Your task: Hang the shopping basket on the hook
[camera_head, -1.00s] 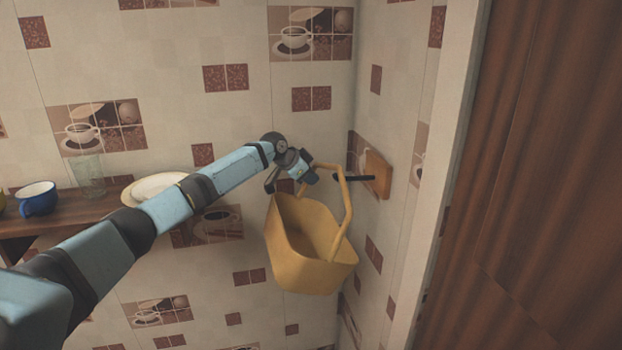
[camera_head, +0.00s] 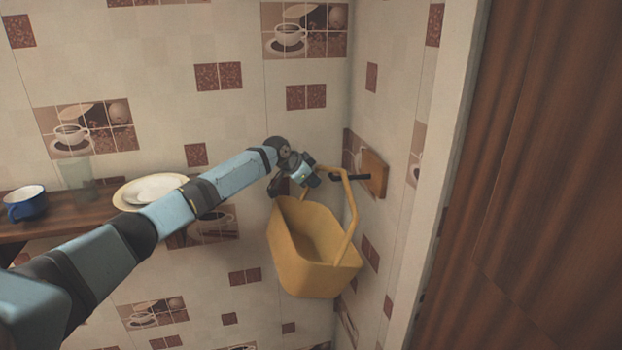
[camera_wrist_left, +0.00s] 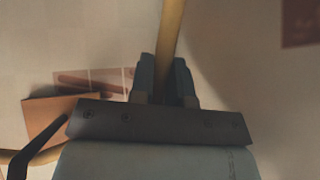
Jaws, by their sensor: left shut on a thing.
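The yellow shopping basket (camera_head: 312,262) hangs in the air in the head view, tilted, its opening toward me. My left gripper (camera_head: 315,177) is shut on the upper left part of its handle (camera_head: 353,205). The wrist view shows the handle (camera_wrist_left: 173,28) between the fingers (camera_wrist_left: 166,75). The hook is a black bar (camera_head: 362,177) on a wooden plate (camera_head: 375,172) on the right wall. In the head view its tip lies inside the handle loop's outline; I cannot tell whether the handle touches it. The plate (camera_wrist_left: 50,108) and bar (camera_wrist_left: 40,148) show at left in the wrist view.
A wooden shelf (camera_head: 85,218) at left holds a blue mug (camera_head: 25,203), a glass (camera_head: 76,175) and plates (camera_head: 150,190), close behind my left arm. A brown wooden panel (camera_head: 540,190) stands at right. The wall below the basket is clear.

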